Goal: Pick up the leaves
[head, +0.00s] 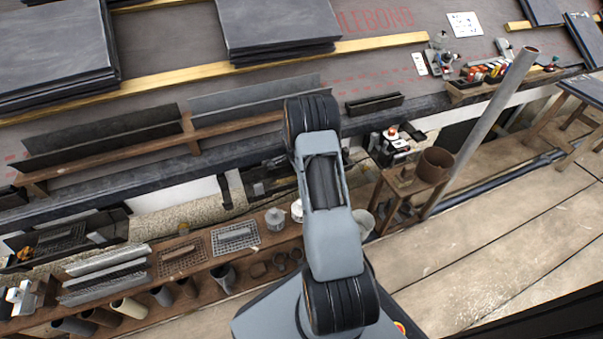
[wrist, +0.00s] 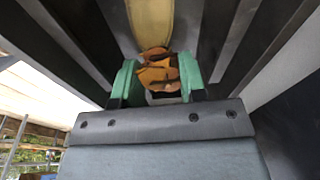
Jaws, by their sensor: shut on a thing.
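Orange-brown leaves (wrist: 158,74) show in the wrist view as a small clump between the green fingers. My gripper (wrist: 157,82) is shut on them, one finger on each side. A yellowish, round-ended strip (wrist: 153,22) lies beyond the clump; I cannot tell what it is. In the head view my arm covers the gripper and the leaves. A small orange patch (head: 25,253) shows in a dark tray at the far left; it is too small to identify.
A wooden bench (head: 205,265) with grates and pipe pieces stands in front. A grey pipe (head: 490,115) leans by a brown pot (head: 435,164) at right. The plank floor (head: 500,240) at lower right is clear.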

